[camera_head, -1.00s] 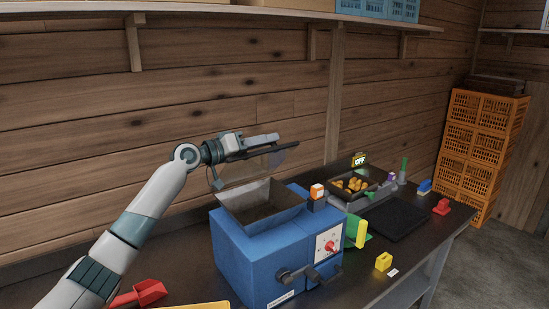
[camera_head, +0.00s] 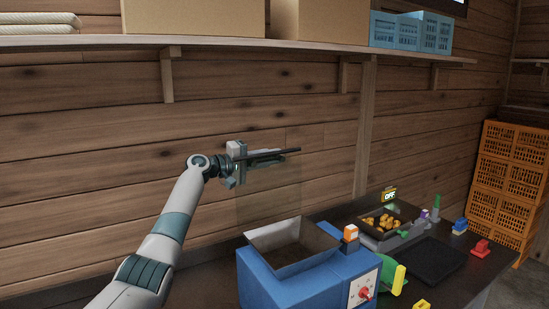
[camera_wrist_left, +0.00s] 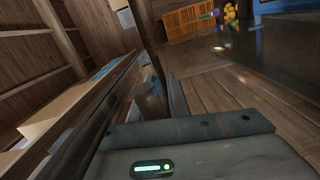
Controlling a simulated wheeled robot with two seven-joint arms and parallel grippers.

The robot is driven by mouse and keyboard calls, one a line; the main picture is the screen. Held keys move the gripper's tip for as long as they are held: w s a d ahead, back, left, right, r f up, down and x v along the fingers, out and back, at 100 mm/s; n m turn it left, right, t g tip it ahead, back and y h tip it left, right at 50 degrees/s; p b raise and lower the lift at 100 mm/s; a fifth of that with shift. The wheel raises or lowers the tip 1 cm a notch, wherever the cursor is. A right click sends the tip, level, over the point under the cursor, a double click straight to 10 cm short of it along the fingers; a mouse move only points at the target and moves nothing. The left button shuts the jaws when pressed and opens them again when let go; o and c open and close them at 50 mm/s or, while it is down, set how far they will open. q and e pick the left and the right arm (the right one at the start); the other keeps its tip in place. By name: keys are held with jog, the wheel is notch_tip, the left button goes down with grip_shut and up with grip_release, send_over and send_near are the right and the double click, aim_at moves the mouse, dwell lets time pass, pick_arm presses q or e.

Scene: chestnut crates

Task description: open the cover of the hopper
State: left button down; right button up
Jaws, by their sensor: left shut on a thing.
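The hopper (camera_head: 262,247) is an open-topped grey metal bin on a blue machine (camera_head: 290,283). Its clear cover (camera_head: 268,203) stands raised, roughly upright, at the back of the hopper, and shows only faintly against the wall. A dark bar (camera_head: 291,151) runs along its top edge. My left gripper (camera_head: 262,157) is shut on the cover at this top edge, above and behind the hopper opening. In the left wrist view the dark gripper parts fill the lower half, and the exact grip is hard to make out. My right gripper is out of view.
A wooden shelf (camera_head: 220,43) with cardboard boxes and blue crates (camera_head: 411,30) runs above. Orange crates (camera_head: 508,185) stand far right.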

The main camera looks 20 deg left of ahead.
aim_at(250, 162)
pick_arm(q)
jog(key=shift+w+a+f+n, duration=0.25)
jog(key=shift+a+n, duration=0.05)
jog(key=shift+a, duration=0.05)
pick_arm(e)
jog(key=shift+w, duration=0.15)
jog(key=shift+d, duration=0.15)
pick_arm(q)
jog(key=c, duration=1.7)
grip_release()
jog(key=shift+c, duration=0.2)
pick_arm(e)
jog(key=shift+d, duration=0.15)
pick_arm(q)
jog(key=b+v, duration=0.6)
jog(key=v, duration=1.1)
jog(key=shift+a, duration=0.25)
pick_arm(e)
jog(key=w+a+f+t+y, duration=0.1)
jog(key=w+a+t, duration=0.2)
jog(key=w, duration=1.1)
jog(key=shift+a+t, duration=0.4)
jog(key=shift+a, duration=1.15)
